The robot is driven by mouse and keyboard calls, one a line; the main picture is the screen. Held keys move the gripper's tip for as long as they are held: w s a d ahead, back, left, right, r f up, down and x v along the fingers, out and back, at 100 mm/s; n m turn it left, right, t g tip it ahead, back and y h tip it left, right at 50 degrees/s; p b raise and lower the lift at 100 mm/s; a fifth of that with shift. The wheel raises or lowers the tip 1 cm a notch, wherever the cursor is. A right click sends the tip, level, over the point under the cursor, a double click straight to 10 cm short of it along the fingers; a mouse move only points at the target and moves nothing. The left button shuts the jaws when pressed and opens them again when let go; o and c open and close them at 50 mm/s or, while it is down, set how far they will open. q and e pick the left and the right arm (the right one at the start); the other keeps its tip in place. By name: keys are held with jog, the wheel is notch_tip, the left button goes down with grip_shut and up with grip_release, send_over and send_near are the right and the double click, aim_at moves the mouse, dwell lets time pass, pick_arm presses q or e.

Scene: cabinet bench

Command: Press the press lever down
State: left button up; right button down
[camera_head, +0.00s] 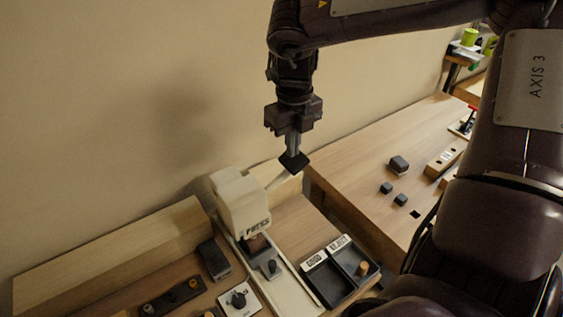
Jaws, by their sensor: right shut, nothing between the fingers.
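The press (241,201) is a cream block marked PRESS on the bench near the wall. Its lever (279,179) is a pale arm slanting up to the right, with a dark square pad (294,161) at its end. My right gripper (293,147) points straight down, shut and empty, with its fingertips right at the top of the pad. They look to be touching it, but I cannot be sure of contact. The lever is raised. My left gripper is not in view.
A black tray (340,294) with GOOD and REJECT compartments stands right of the press, with a wooden peg (363,268) in it. A dial panel (240,300) is in front. A second table (350,172) with dark blocks is at right; the wall is close behind.

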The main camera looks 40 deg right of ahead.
aim_at(296, 158)
jog(key=shift+f, duration=0.1)
dwell(0.3)
jog(key=shift+f+b, duration=0.6)
jog(key=shift+f, duration=0.3)
jog(key=shift+s+d+f+b, duration=0.1)
jog(key=shift+d+f+b, duration=0.1)
jog(key=shift+f+b, duration=0.25)
jog(key=shift+d+f+b, duration=0.2)
jog(key=shift+f, duration=0.45)
jog(key=shift+d+f+b, duration=0.3)
jog(key=shift+f+b, duration=0.4)
jog(key=shift+f, duration=0.35)
